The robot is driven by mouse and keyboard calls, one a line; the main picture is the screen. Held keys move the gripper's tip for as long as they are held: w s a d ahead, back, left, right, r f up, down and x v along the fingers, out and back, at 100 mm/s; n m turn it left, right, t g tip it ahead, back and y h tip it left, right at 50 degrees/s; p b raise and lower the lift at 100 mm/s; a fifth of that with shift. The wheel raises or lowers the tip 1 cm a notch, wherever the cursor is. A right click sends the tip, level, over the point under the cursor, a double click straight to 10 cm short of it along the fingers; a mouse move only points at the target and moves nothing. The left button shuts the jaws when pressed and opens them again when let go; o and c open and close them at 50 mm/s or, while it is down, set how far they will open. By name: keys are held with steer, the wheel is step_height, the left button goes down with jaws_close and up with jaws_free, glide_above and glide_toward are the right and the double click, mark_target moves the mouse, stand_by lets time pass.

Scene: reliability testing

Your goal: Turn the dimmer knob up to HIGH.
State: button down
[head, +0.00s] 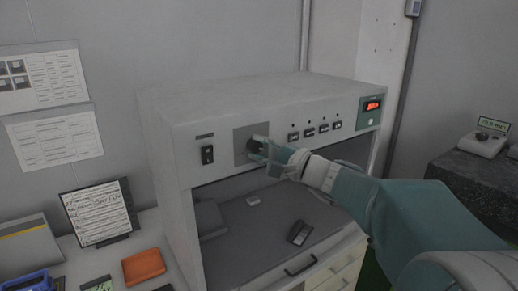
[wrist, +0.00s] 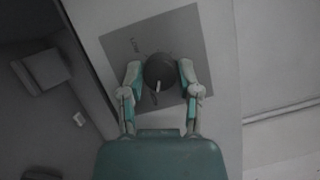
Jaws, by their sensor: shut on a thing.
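The dimmer knob (wrist: 158,66) is dark and round, with a white pointer mark on its lower edge in the wrist view. It sits on a grey square plate (wrist: 195,30) with small lettering at the upper left and near the pointer, too faint to read surely. My gripper (wrist: 160,74) has one teal-padded finger on each side of the knob and is shut on it. In the head view my gripper (head: 262,150) reaches the grey plate (head: 240,135) on the cabinet front and partly hides the knob (head: 254,144).
The white cabinet (head: 170,150) also carries a black rocker switch (head: 207,154) left of the plate, several small switches right of it, and a lit red display (head: 373,105). Its open bay below holds a small dark device (head: 299,232). An orange item (head: 143,266) lies on the left counter.

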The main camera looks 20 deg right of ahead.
steer(key=shift+f+m, duration=0.3)
steer(key=shift+m, duration=0.3)
steer(key=shift+c, duration=1.5)
jaws_free()
steer(key=shift+w, duration=0.1)
steer(key=shift+r, duration=0.1)
steer(key=shift+s+d, duration=0.25)
steer(key=v, duration=1.1)
steer(key=shift+s+f, duration=0.15)
steer(key=shift+f, duration=0.05)
